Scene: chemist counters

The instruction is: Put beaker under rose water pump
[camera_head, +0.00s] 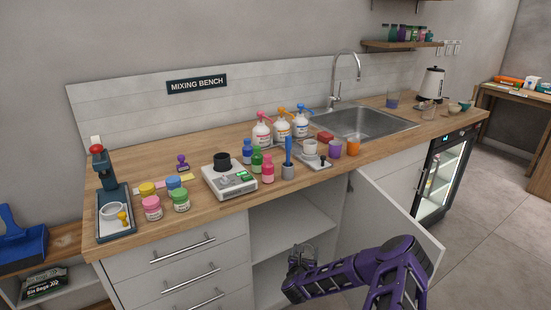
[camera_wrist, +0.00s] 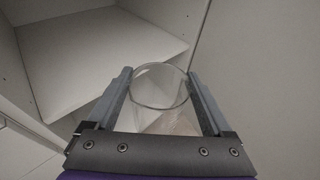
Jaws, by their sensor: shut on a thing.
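My gripper (camera_wrist: 160,98) is shut on a clear glass beaker (camera_wrist: 160,83), with one finger on each side of its round rim. In the head view my gripper (camera_head: 297,258) is low, in front of the open cabinet under the bench; the beaker is hard to make out there. Three white pump bottles stand on the counter near the sink: one with a pink-red pump (camera_head: 262,130), one with an orange pump (camera_head: 281,124) and one with a blue pump (camera_head: 300,121). Their labels are too small to read.
The open cabinet door (camera_head: 385,205) stands out to the right of my gripper. The cabinet shelf (camera_head: 283,228) looks bare. A scale (camera_head: 229,181), bottles, jars and cups crowd the counter before the pumps. A sink (camera_head: 365,122) lies to their right.

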